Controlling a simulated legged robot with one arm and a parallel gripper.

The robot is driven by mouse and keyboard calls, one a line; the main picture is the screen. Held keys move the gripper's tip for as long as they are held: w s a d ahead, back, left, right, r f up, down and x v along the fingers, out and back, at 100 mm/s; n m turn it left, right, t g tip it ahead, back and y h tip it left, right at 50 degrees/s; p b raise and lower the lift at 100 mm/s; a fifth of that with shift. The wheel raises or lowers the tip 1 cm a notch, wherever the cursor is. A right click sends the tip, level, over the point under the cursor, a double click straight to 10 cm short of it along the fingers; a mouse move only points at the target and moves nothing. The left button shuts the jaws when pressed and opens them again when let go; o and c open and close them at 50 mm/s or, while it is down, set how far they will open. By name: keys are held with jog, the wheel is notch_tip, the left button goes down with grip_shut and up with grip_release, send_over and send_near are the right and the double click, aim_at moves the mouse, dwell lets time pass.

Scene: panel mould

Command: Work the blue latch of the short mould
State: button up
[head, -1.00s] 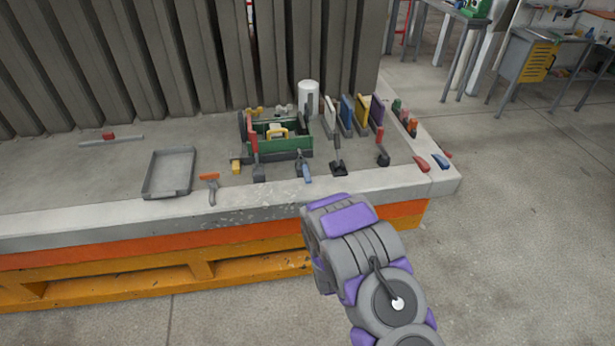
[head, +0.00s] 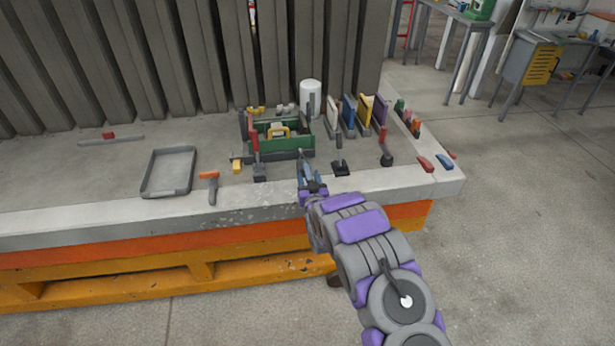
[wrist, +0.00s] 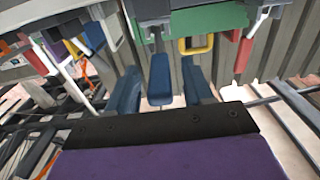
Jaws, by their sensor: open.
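The green mould (head: 290,143) with a yellow handle (head: 278,131) sits on the bench. Part of its green side (wrist: 210,20) shows at the top of the wrist view. The blue latch (wrist: 160,80) points toward my gripper in the wrist view, on the mould's near side. My gripper (wrist: 161,88) is open, with one dark blue finger on each side of the latch. Gaps show between latch and fingers, so it is not gripped. In the head view my gripper (head: 307,174) is at the mould's front, and the latch is mostly hidden there.
A dark-based lever (head: 341,168) stands right of my gripper, and another dark-ended lever (head: 386,158) farther right. A grey tray (head: 168,190) and an orange-handled tool (head: 210,177) lie left. Coloured panels (head: 349,112) stand behind on the right. The bench's front strip is mostly clear.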

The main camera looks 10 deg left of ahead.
jog(key=shift+x, duration=1.05)
jog(key=shift+c, duration=0.5)
grip_shut()
